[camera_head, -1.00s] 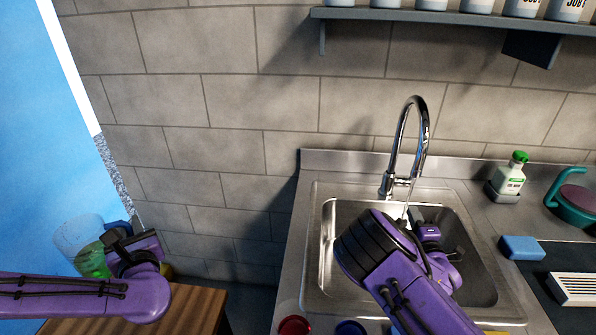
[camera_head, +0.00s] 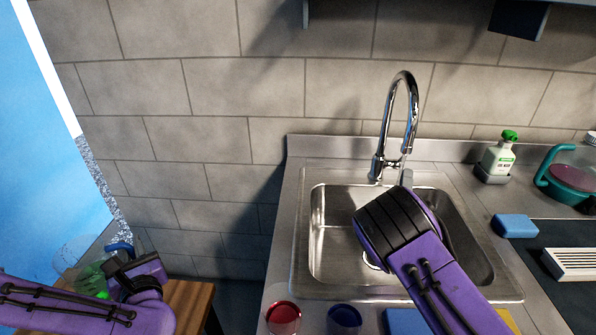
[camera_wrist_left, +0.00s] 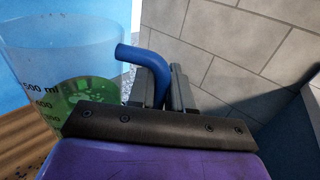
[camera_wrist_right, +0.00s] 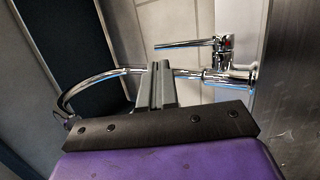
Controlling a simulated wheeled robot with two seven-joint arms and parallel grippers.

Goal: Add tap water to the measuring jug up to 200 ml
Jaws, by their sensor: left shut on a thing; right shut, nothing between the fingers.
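The clear measuring jug (camera_head: 72,256) is at the lower left in the head view. In the left wrist view the jug (camera_wrist_left: 45,60) shows a 500 ml mark, and green shows in or through its lower part. My left gripper (camera_head: 135,268) is shut on the jug's blue handle (camera_wrist_left: 150,62). The chrome tap (camera_head: 398,110) arches over the steel sink (camera_head: 335,230). My right gripper (camera_head: 406,178) is shut and empty, mostly hidden behind my forearm. In the right wrist view its fingers (camera_wrist_right: 158,85) are in front of the spout, near the tap's lever (camera_wrist_right: 188,43); contact is unclear. I see no clear water stream.
A wooden table (camera_head: 188,300) is at the lower left. Red (camera_head: 283,318) and blue (camera_head: 344,320) cups stand at the counter's front. A blue sponge (camera_head: 515,226), a green-capped bottle (camera_head: 498,155) and a teal container (camera_head: 570,178) are on the right.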

